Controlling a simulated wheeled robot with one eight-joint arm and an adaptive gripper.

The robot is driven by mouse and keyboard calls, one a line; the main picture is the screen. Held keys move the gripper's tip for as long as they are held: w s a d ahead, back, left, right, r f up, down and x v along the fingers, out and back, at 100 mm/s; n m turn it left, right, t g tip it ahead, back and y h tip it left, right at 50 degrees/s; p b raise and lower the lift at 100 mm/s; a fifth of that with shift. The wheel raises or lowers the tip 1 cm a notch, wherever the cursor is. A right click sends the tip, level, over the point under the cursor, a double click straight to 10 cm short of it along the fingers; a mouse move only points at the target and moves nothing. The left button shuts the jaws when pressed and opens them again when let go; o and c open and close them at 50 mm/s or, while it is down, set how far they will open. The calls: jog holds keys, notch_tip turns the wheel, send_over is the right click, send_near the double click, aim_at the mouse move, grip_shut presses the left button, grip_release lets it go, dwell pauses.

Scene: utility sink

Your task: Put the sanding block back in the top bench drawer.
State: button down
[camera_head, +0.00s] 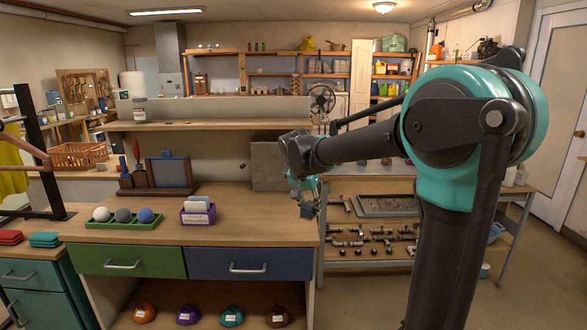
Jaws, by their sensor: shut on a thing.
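My gripper (306,197) hangs at the right edge of the bench, pointing down. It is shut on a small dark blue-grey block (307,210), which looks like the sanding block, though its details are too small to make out. The block is held in the air, apart from the drawers. The bench (240,220) has a green drawer (128,262) on the left and a blue drawer (249,264) on the right, side by side under the top. Both are closed, each with a metal bar handle.
A green tray (104,223) with three balls and a purple card box (198,213) stand on the bench. A tool rack (155,178) is behind them. Several colored bags (232,315) lie on the shelf below. A table (350,263) with pipe fittings stands to the right.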

jog(key=w+d+f+n+y, duration=0.2)
jog(key=d+f+n, duration=0.4)
jog(key=d+f, duration=0.9)
notch_tip(320, 180, down, 13)
jog(key=s+a, duration=0.1)
jog(key=s, duration=0.1)
jog(key=shift+s+f, duration=0.15)
jog(key=shift+s, duration=0.1)
jog(key=shift+a, duration=0.1)
